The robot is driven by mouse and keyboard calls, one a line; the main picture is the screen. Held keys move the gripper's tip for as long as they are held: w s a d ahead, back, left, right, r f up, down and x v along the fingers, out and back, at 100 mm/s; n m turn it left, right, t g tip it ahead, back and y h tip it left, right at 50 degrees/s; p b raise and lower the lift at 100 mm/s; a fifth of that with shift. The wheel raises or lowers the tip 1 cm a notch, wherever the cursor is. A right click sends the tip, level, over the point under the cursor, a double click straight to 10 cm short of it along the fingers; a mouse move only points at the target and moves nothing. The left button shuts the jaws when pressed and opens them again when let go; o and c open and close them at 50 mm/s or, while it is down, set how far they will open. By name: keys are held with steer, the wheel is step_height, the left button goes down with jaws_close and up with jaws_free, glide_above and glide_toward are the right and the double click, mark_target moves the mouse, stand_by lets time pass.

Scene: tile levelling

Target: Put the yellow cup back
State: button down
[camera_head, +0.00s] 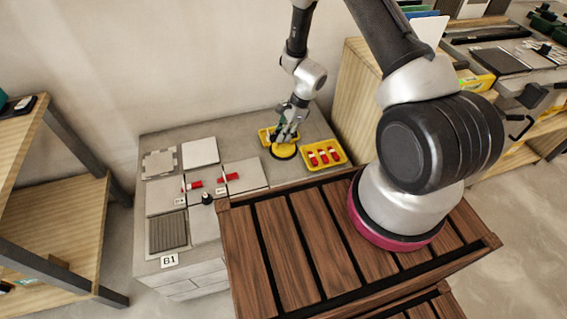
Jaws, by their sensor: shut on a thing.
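The yellow cup (284,151) is a round, flat yellow disc, seemingly a suction cup, with a dark or green part above it. My gripper (287,136) is over it, shut on its upper part. The gripper hides some of the top. The cup is at or just above the grey worktop (222,143); I cannot tell whether it touches. A small yellow tray (263,135) is just behind and left of it, partly hidden by my gripper.
A yellow tray (342,158) with several red-and-white pieces stands right of the cup. Pale tiles (200,152), two red clips (229,177) and a small black knob (207,198) lie on the left. A wooden shelf (60,205) stands further left.

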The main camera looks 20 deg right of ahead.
mark_target(283, 151)
step_height(283, 151, down, 10)
steer(key=shift+r, duration=0.2)
steer(key=shift+f, duration=0.1)
steer(key=c, duration=1.3)
jaws_free()
